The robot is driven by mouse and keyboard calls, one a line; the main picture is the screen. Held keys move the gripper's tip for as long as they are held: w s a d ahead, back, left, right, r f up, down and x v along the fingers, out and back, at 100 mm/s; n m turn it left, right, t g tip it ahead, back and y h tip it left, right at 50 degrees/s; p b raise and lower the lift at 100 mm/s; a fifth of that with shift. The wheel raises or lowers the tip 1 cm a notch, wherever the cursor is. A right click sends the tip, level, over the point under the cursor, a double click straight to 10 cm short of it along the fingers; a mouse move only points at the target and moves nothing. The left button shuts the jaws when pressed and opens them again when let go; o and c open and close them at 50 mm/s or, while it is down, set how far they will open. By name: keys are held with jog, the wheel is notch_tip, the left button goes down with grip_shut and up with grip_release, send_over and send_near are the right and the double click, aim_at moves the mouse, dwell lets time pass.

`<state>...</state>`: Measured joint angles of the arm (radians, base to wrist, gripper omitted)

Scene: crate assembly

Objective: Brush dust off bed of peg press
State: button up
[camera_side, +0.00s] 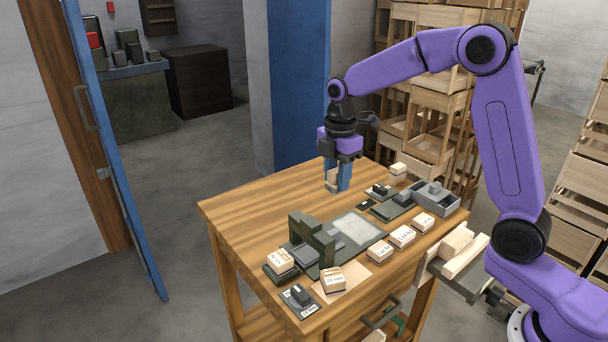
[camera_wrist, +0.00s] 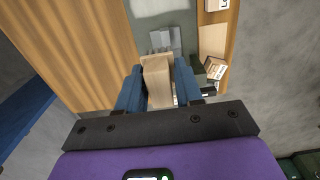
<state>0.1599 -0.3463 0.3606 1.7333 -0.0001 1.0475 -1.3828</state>
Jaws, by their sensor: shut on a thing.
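The peg press (camera_side: 312,238) is a dark green-grey upright frame on a flat base, at the front left of the wooden table in the side view. A pale grey flat bed (camera_side: 358,229) lies beside it; dust on it is too fine to make out. My gripper (camera_side: 338,184) is above the table's far part, behind the press, fingers pointing down. Its blue fingers are shut on a tan brush-like piece (camera_wrist: 157,80), which shows between them in the wrist view. Its lower end is partly hidden, and I cannot tell whether it touches the table.
Several labelled blocks (camera_side: 402,236) stand along the table's right edge. A grey open tray (camera_side: 436,200) and small dark parts (camera_side: 381,190) lie at the back right. A dark pad with a small part (camera_side: 300,298) is at the front. The table's left side is clear.

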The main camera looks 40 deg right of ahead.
jog(key=s+d, duration=0.4)
send_near(342, 231)
jog(key=shift+s+a+f, duration=0.1)
jog(key=shift+s+f, duration=0.6)
jog(key=shift+f, duration=0.25)
jog(key=shift+s+d+f, duration=0.1)
jog(key=shift+s+f, duration=0.6)
jog(key=shift+f, duration=0.2)
jog(key=shift+s+a+f, duration=0.1)
jog(key=shift+s+f, duration=0.6)
jog(key=shift+f, duration=0.25)
jog(key=shift+d+f, duration=0.3)
jog(key=shift+d, duration=3.8)
jog(key=shift+w+a, duration=0.15)
jog(key=shift+w, duration=0.65)
jog(key=shift+s+a, duration=0.1)
jog(key=shift+a, duration=3.75)
jog(key=shift+w+a, duration=0.1)
jog(key=shift+w, duration=0.55)
jog(key=shift+d, duration=4.15)
jog(key=shift+w+a, duration=0.25)
jog(key=shift+w, duration=0.5)
jog(key=shift+a, duration=3.85)
jog(key=shift+w, duration=0.6)
jog(key=shift+d+r, duration=0.1)
jog(key=shift+d, duration=3.95)
notch_tip(342, 231, up, 8)
